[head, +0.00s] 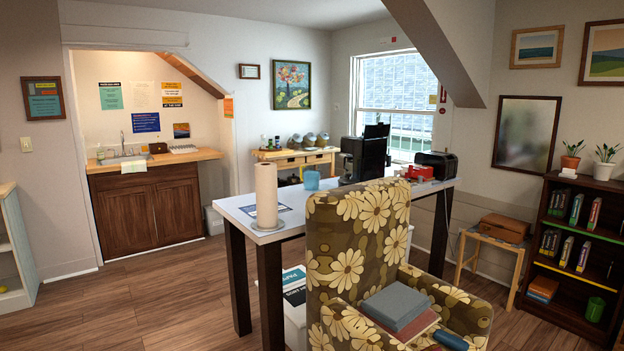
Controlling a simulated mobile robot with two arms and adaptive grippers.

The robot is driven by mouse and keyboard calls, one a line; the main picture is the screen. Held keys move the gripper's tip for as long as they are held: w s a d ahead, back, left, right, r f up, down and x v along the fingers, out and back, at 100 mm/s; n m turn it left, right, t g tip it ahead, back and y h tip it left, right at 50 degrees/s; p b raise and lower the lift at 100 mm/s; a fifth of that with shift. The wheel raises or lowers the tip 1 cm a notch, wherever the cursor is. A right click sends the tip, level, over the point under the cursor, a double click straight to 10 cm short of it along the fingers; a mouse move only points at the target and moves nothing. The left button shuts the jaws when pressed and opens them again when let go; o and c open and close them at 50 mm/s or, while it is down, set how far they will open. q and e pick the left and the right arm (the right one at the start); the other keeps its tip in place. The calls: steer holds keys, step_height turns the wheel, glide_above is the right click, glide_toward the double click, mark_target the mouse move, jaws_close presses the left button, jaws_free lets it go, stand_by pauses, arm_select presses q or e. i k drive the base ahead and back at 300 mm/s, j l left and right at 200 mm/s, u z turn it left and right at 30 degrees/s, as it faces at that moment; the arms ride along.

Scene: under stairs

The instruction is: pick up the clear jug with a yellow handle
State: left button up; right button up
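I cannot make out a clear jug with a yellow handle anywhere in the head view. A small translucent blue cup (312,181) stands on the white-topped table (238,213), but no yellow handle shows on it. The far side of the table is partly hidden by the flowered armchair and the dark machines. Neither of my grippers is in view.
A flowered armchair (345,240) with books on its seat stands before the table. A paper towel roll (266,195) is on the table. A sink cabinet (148,212) is at the back left, a dark bookcase (540,255) at right. Wooden floor (150,305) is clear at left.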

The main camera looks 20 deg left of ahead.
mark_target(311, 172)
steer(key=i+j, duration=0.3)
steer(key=j, duration=0.2)
steer(key=i+j, duration=0.3)
steer(key=j, duration=0.2)
steer(key=i+j+z, duration=0.1)
steer(key=i+j, duration=0.2)
steer(key=j, duration=0.2)
steer(key=i+j, duration=0.25)
steer(key=j, duration=0.25)
steer(key=i+j, duration=0.3)
steer(key=j, duration=0.2)
steer(key=i+j, duration=0.3)
steer(key=j, duration=0.25)
steer(key=i+j+z, duration=0.1)
steer(key=i+j, duration=0.15)
steer(key=j, duration=0.25)
steer(key=i+j, duration=0.25)
steer(key=j, duration=0.3)
